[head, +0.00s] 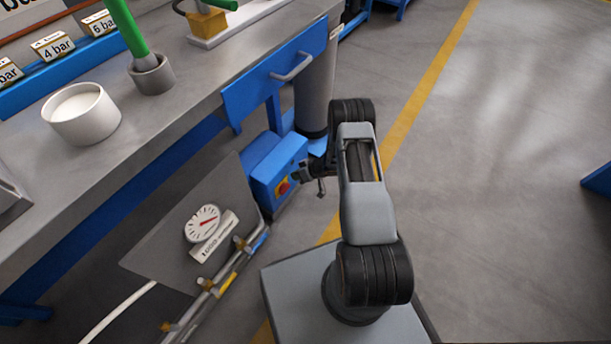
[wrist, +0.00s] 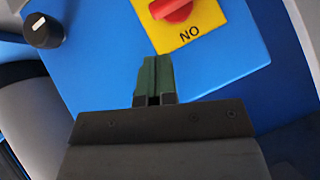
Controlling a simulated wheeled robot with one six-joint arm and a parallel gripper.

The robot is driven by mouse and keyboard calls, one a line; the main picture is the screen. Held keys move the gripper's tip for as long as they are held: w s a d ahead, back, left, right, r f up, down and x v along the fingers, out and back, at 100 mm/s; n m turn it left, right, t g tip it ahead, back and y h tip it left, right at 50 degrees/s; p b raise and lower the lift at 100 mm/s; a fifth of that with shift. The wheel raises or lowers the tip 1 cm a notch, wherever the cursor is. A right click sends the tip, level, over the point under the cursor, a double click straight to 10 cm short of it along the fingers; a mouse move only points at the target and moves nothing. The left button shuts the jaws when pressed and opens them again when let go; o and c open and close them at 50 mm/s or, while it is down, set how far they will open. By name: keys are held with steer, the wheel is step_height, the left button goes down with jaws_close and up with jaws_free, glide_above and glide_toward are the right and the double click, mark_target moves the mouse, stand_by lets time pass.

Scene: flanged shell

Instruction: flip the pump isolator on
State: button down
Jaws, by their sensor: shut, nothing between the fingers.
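The pump isolator is a red rotary handle (wrist: 172,10) on a yellow plate (wrist: 205,22) at the top of the wrist view, cut off by the frame edge. In the head view my gripper is beside the box, partly hidden by my arm.
A black knob (wrist: 43,31) is on the box's left in the wrist view. A grey panel with a gauge (head: 202,223) and pipes (head: 218,283) stand left of the box.

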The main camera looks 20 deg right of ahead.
mark_target(287, 182)
steer(key=f, duration=0.1)
steer(key=a+f+b, duration=0.1)
steer(key=f, duration=0.1)
steer(key=shift+a+f, duration=0.2)
steer(key=shift+a, duration=0.05)
steer(key=shift+s+a+f+b, duration=0.15)
steer(key=shift+a+f+b, duration=0.05)
steer(key=shift+f+b, duration=0.35)
steer(key=shift+a, duration=0.1)
